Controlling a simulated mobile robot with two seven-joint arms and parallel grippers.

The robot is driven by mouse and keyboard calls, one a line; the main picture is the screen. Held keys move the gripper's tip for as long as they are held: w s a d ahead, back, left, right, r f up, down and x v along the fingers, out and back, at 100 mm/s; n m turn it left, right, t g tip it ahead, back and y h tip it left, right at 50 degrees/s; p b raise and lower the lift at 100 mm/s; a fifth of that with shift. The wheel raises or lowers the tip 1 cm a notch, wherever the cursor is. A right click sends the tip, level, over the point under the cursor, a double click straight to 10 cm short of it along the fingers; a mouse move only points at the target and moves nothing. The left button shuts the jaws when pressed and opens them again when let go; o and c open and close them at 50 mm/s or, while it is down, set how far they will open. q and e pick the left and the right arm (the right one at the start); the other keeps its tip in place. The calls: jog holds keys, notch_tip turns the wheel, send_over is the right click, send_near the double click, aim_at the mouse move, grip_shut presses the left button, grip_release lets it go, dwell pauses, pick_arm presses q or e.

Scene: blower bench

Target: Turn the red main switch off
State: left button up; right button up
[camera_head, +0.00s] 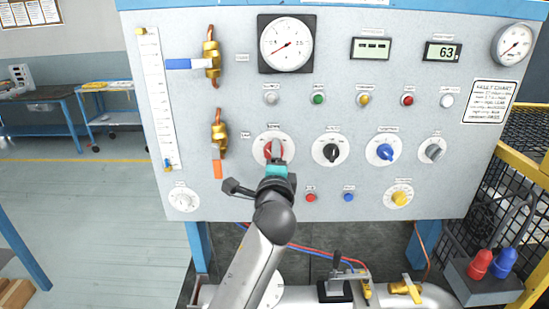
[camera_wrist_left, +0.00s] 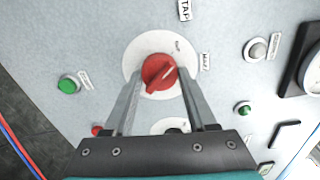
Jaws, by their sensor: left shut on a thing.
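The red main switch (camera_head: 268,151) is a round red knob on a white disc, on the left of the panel's row of rotary knobs. The small print on the disc is too blurred to read surely. My right gripper is out of view.
Black (camera_head: 331,152), blue (camera_head: 384,151) and grey (camera_head: 433,153) knobs sit to the right on the grey panel (camera_head: 230,120). A red button (camera_head: 311,197) and blue button (camera_head: 348,197) are below. Brass valves (camera_head: 219,138) stand out at left. Pipework (camera_head: 310,297) runs underneath.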

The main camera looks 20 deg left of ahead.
pick_arm(q)
jog(key=shift+n, duration=0.7)
jog(key=o, duration=1.4)
jog(key=shift+c, duration=0.2)
jog(key=shift+s, duration=0.1)
jog(key=b+v, duration=0.1)
jog(key=v, duration=1.4)
jog(key=shift+b, duration=0.3)
